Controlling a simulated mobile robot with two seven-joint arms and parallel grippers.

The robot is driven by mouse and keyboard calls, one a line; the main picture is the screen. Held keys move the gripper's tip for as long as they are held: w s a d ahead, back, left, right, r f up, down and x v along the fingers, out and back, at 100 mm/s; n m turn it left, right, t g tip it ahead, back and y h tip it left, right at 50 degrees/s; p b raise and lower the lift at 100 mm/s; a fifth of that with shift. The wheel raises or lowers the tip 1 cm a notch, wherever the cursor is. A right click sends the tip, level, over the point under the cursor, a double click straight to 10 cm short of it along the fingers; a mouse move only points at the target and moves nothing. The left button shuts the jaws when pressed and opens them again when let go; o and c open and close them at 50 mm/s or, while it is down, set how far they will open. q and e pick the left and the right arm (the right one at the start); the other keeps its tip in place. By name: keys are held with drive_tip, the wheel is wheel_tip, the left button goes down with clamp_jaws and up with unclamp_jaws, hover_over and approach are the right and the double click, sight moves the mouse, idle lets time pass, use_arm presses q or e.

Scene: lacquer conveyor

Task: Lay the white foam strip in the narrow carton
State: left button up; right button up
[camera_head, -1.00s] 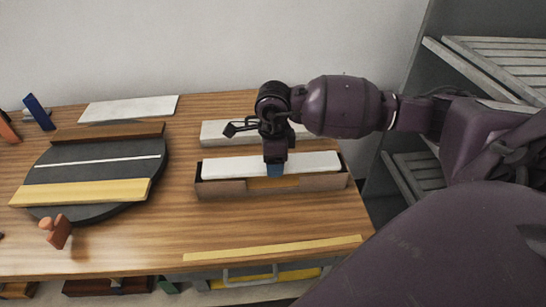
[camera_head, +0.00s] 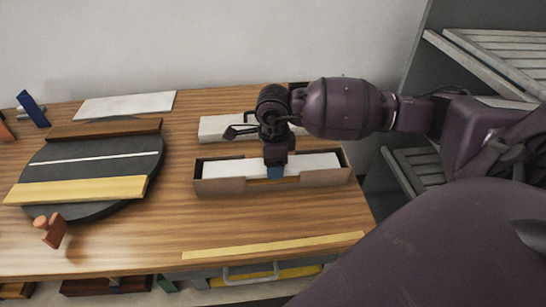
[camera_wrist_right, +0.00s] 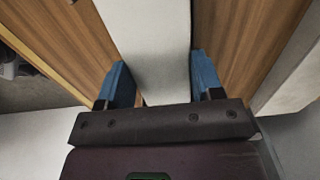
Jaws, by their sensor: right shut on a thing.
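The narrow carton (camera_head: 322,179) is an open brown box on the right part of the wooden table. The white foam strip (camera_head: 315,163) lies lengthwise within the carton's walls, its top at about rim height in the head view. My right gripper (camera_head: 275,172) points down over the carton's middle, its blue fingertips shut on the strip. In the right wrist view the strip (camera_wrist_right: 155,40) runs between the two blue fingers (camera_wrist_right: 162,85). The strip's underside is hidden, so I cannot tell whether it touches the carton floor. My left gripper is not in view.
A pale block (camera_head: 213,128) lies behind the carton, partly hidden by my right arm. A dark round turntable (camera_head: 90,165) with brown and yellow strips is at left. A white board (camera_head: 125,105) lies at the back. A slatted rack (camera_head: 500,60) stands at right.

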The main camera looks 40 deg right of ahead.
drive_tip(key=shift+f, duration=0.5)
drive_tip(key=shift+f+b, duration=0.3)
drive_tip(key=shift+f, duration=0.1)
drive_tip(key=o, duration=0.4)
drive_tip(key=o, duration=0.6)
